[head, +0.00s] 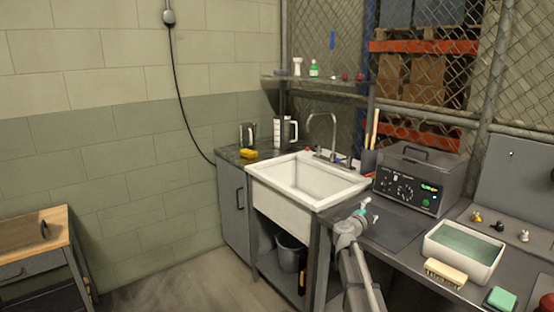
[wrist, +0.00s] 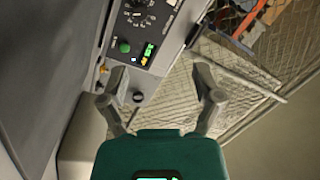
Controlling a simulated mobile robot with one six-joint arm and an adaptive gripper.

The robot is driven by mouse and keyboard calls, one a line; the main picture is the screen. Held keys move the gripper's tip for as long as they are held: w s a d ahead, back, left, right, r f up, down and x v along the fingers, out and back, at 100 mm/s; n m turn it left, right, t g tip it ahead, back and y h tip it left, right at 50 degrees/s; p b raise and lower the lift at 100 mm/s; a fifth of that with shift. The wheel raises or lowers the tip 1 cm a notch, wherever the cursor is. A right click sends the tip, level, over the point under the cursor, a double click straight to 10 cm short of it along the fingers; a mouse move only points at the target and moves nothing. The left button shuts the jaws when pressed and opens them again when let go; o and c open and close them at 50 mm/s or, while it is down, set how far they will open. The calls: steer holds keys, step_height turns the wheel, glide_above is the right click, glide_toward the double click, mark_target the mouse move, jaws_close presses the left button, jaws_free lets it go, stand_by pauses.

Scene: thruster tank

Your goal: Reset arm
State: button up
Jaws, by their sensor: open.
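My arm reaches up from the bottom of the head view. My gripper (head: 365,207) is at its upper end, over the dark counter in front of the grey control unit. In the wrist view, my gripper (wrist: 160,97) has its two fingers spread wide with nothing held between them. The grey control unit (wrist: 135,70) lies beyond the fingers in the tilted wrist view. Its panel has knobs, a green button and a lit green display.
The control unit (head: 413,178) stands on the counter right of a white sink (head: 312,172) with a tall faucet. A white basin of liquid (head: 464,250), a brush (head: 446,272) and a green block (head: 501,299) are at right. A chain-link fence rises behind. Open floor lies left.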

steer(key=a+n+t+y, duration=0.2)
steer(key=a+n, duration=0.1)
steer(key=a+r+n+t+y, duration=0.1)
steer(key=a+n+y, duration=0.1)
steer(key=shift+a+t, duration=0.15)
steer(key=shift+t, duration=0.15)
steer(key=s+a+f+n+g+y, duration=0.1)
steer(key=s+a+f+n+y, duration=0.1)
steer(key=a+n+y, duration=0.35)
steer(key=s+a+f+n+y, duration=0.2)
steer(key=a+f+n+y, duration=0.1)
steer(key=a+n+y, duration=0.25)
steer(key=s+a+f+n+g, duration=0.2)
steer(key=s+f+g, duration=0.35)
steer(key=s, duration=0.35)
steer(key=s+a+f+n+g, duration=0.3)
steer(key=s+f+g, duration=0.2)
steer(key=s+f, duration=0.3)
steer(key=s+d+f+g+h, duration=0.1)
steer(key=s+d+g, duration=0.15)
steer(key=s, duration=0.45)
steer(key=s+d+g+h, duration=0.1)
steer(key=s+d+g, duration=0.15)
steer(key=s, duration=0.45)
step_height(320, 180, up, 16)
steer(key=p, duration=1.6)
steer(key=shift+f+g+p, duration=0.25)
steer(key=shift+g+p, duration=0.05)
steer(key=shift+g, duration=0.05)
steer(key=shift+w+a, duration=0.1)
